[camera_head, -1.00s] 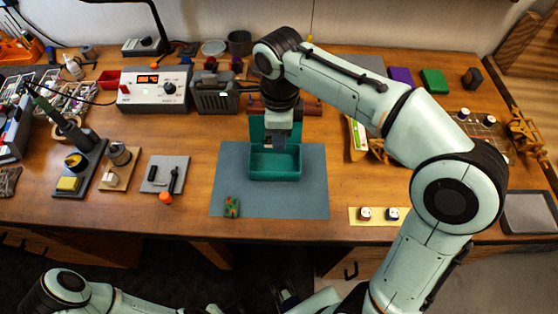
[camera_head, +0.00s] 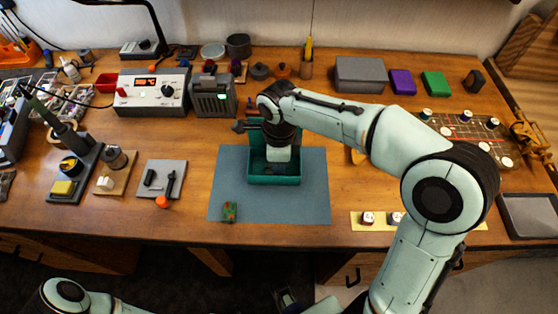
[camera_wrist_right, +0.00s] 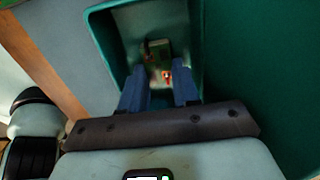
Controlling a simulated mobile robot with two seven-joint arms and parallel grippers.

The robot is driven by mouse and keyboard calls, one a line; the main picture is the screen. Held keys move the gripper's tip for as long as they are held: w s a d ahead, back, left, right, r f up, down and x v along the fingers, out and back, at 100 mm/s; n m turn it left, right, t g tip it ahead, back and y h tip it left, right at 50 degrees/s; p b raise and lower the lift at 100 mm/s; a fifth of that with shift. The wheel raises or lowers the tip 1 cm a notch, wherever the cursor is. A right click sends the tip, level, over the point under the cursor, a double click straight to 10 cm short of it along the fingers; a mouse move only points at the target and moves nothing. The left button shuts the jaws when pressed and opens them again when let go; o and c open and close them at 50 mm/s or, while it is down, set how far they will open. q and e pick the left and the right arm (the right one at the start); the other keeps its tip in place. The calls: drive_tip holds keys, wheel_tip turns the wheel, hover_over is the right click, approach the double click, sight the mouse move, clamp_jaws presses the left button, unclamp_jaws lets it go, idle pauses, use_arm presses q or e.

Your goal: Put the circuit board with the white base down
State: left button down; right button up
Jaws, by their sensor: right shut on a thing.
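My right gripper (camera_wrist_right: 158,82) reaches down into the open teal box (camera_head: 274,181) on the blue-grey mat. In the right wrist view its two blue fingers are shut on a small circuit board (camera_wrist_right: 158,50), with green and a red spot showing, inside the box walls. Its white base cannot be made out, nor whether it touches the box floor. In the head view the right wrist hides the fingers and board. A small green and red piece (camera_head: 229,211) lies on the mat at front left. My left gripper (camera_head: 288,299) is partly visible at the bottom edge, its jaws unclear.
The blue-grey mat (camera_head: 310,200) is bare to the box's right. A soldering station (camera_head: 153,90) and a grey device (camera_head: 213,96) stand behind left. A yellow strip (camera_head: 430,222) with dice-like pieces lies at front right. A grey tray (camera_head: 528,215) is further right.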

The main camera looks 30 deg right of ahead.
drive_tip(key=shift+f, duration=0.15)
drive_tip(key=o, duration=0.7)
drive_tip(key=shift+o, duration=0.2)
drive_tip(key=shift+r, duration=0.55)
wheel_tip(320, 180, up, 11)
drive_tip(key=p, duration=0.2)
drive_tip(key=shift+r, duration=0.15)
